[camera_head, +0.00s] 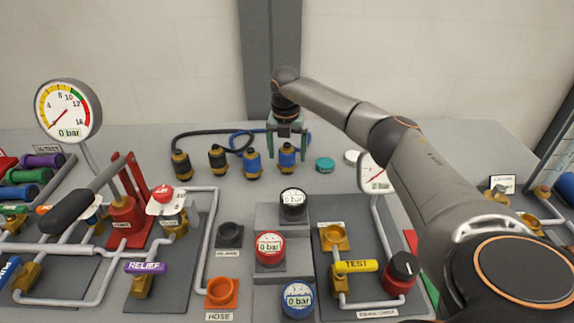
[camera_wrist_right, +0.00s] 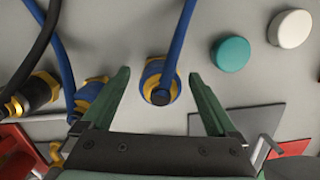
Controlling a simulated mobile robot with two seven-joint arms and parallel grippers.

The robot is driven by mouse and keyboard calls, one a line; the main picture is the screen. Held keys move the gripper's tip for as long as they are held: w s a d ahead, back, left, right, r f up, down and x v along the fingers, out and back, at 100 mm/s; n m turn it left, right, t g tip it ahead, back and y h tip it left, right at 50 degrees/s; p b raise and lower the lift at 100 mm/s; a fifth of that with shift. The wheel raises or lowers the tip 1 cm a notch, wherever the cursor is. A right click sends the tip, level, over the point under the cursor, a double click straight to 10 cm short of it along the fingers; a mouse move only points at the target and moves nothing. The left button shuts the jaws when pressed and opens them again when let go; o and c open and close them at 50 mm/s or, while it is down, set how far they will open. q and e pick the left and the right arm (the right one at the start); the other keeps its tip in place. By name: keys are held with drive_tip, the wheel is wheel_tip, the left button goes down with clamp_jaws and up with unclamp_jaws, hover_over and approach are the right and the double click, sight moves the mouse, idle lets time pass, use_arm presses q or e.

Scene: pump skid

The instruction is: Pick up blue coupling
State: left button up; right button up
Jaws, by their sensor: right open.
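Two blue couplings with yellow bands stand on the grey table in the head view: one (camera_head: 287,158) below my right gripper (camera_head: 286,148) and one (camera_head: 251,163) just left of it. In the right wrist view the first blue coupling (camera_wrist_right: 160,88) sits between the green fingers of my right gripper (camera_wrist_right: 160,76), with gaps on both sides. A blue hose rises from it. The second blue coupling (camera_wrist_right: 88,95) lies outside the left finger. My right gripper is open and holds nothing. My left gripper is not in view.
Two dark couplings (camera_head: 181,164) (camera_head: 217,159) with a black hose stand further left. A teal cap (camera_head: 325,164) and a white cap (camera_head: 351,157) lie to the right. Gauges, pipes and a red-based lever (camera_head: 123,215) fill the front.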

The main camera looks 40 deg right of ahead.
drive_tip(key=shift+f, duration=0.6)
clamp_jaws()
idle(0.3)
